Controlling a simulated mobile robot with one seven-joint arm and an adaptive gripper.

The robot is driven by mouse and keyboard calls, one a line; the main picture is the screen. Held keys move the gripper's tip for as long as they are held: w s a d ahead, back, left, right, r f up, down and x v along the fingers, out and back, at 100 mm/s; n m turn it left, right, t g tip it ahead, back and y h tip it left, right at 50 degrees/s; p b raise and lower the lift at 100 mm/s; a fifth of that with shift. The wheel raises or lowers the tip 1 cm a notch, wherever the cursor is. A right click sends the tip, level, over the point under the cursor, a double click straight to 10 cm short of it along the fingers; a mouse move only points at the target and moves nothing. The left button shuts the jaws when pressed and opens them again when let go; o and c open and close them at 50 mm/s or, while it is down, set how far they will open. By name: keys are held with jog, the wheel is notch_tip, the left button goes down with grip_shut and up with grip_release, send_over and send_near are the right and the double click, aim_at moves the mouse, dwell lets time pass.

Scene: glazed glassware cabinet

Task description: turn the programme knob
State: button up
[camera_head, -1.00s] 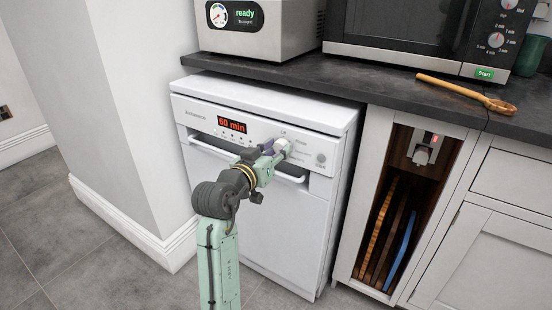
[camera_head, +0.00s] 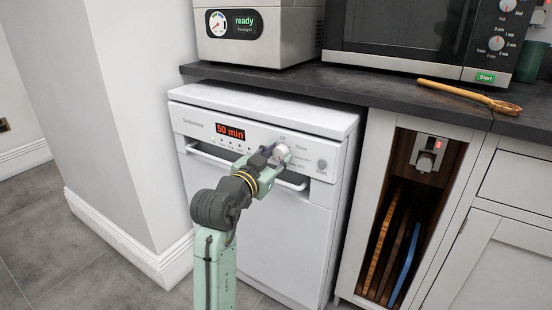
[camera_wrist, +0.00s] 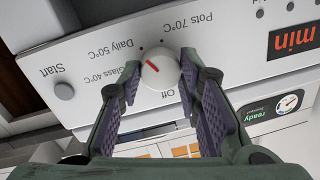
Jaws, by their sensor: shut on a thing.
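The programme knob (camera_head: 282,153) is a round white dial on the front panel of the white dishwasher (camera_head: 300,120). In the wrist view, the knob (camera_wrist: 160,76) shows a red pointer line, among labels such as Off, Pots 70°C, Daily 50°C and Glass 40°C. Which label the pointer marks is hard to tell. My gripper (camera_head: 272,153) is shut on the knob. In the wrist view, its purple-padded fingers (camera_wrist: 160,70) sit on either side of the knob. The red display (camera_head: 230,131) reads 50 min.
The start button (camera_wrist: 64,91) is beside the knob on the same panel. A handle bar (camera_head: 215,155) runs below the panel, close under my gripper. The dark worktop (camera_head: 330,92) overhangs above, with a wooden spoon (camera_head: 455,92) on it. A grey-white wall (camera_head: 120,120) stands at left.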

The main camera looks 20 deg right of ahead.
jog(key=o, duration=1.1)
jog(key=shift+o, duration=0.2)
jog(key=v, duration=1.2)
